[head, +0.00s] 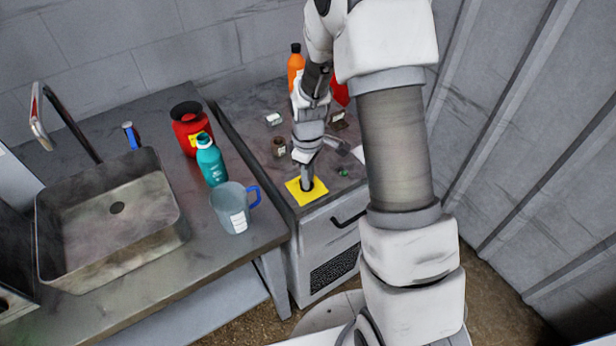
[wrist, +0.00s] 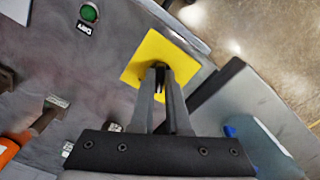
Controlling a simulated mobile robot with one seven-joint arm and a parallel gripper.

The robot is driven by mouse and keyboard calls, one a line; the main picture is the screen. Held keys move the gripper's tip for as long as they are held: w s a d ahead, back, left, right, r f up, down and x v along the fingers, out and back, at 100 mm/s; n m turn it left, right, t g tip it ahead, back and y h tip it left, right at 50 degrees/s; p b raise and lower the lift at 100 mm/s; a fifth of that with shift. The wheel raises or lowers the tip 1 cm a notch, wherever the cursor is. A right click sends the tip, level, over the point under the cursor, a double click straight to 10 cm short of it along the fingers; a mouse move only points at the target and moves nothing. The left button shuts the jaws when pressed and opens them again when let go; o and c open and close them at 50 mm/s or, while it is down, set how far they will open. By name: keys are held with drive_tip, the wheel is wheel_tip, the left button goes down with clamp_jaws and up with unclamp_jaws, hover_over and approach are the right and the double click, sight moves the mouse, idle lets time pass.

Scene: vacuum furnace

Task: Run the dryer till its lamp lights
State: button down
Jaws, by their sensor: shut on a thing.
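The dryer seems to be the grey cabinet (head: 325,240) with a handle and dark grille on its front. A yellow square plate (head: 293,191) lies on its top near the front edge; it also shows in the wrist view (wrist: 135,66). My gripper (head: 307,186) points down at this plate. In the wrist view its fingers (wrist: 160,76) are shut on a small dark part at the plate's middle, mostly hidden between them. A round green lamp (wrist: 89,12) with a small label reading "DRY" sits on the same top; I cannot tell whether it is lit.
A blue-handled jug (head: 231,209), teal bottle (head: 211,163) and red container (head: 188,131) stand on the counter left of the cabinet, near a sink (head: 110,238). An orange bottle (head: 295,66) and small jar (head: 279,147) stand on the cabinet top. A corrugated wall rises at right.

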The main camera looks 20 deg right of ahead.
drive_tip(key=shift+m, duration=0.4)
drive_tip(key=m+b, duration=0.2)
drive_tip(key=m, duration=0.2)
drive_tip(key=shift+a+m, duration=0.1)
drive_tip(key=shift+m, duration=0.3)
drive_tip(key=m, duration=0.6)
drive_tip(key=shift+a, duration=0.15)
drive_tip(key=shift+m, duration=0.3)
drive_tip(key=c, duration=0.9)
unclamp_jaws()
